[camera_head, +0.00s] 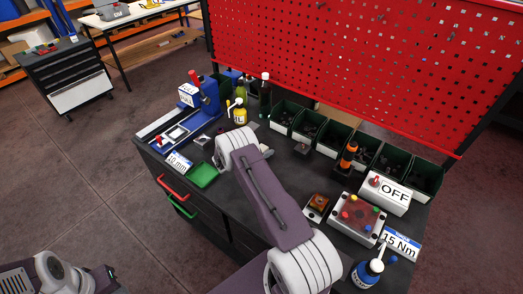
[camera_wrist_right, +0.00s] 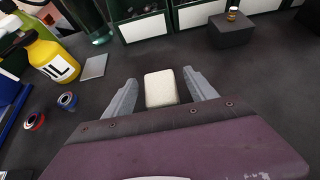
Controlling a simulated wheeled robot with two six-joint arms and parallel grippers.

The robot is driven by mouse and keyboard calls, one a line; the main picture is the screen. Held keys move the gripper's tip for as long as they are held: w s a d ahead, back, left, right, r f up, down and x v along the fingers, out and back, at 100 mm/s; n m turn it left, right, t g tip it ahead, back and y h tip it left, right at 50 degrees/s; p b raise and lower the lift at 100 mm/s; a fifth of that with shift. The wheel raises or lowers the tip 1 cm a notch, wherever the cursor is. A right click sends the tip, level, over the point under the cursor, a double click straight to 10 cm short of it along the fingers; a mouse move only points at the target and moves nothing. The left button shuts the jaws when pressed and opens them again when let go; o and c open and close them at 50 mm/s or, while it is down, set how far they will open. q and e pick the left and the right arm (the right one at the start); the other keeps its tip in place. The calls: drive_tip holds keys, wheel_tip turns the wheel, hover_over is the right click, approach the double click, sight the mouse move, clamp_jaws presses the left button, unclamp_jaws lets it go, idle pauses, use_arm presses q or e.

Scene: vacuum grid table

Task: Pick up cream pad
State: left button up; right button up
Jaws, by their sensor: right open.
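The cream pad (camera_wrist_right: 160,89) is a small, rounded off-white block lying on the dark table top in the right wrist view. My right gripper (camera_wrist_right: 160,77) is open, with one grey finger on each side of the pad and a gap showing on both sides. The pad's near edge lies close to the gripper's purple body. In the head view my right arm reaches over the table, and its wrist hides the pad. My left gripper does not show.
Two small ring-like parts (camera_wrist_right: 67,101) sit nearer. Dark green bins (camera_head: 307,127) line the back below a red pegboard (camera_head: 350,60). A dark block (camera_wrist_right: 231,31) stands at the back right.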

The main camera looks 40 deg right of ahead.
sight(262, 148)
clamp_jaws()
drive_tip(key=shift+r, duration=0.6)
drive_tip(key=r+b, duration=0.1)
drive_tip(key=r, duration=0.2)
drive_tip(key=shift+d+r, duration=0.1)
drive_tip(key=shift+d, duration=0.1)
drive_tip(key=s+d+r+b, duration=0.2)
drive_tip(key=s+d+r, duration=0.3)
drive_tip(key=d, duration=0.4)
drive_tip(key=shift+s+d+r, duration=0.4)
drive_tip(key=shift+r, duration=0.45)
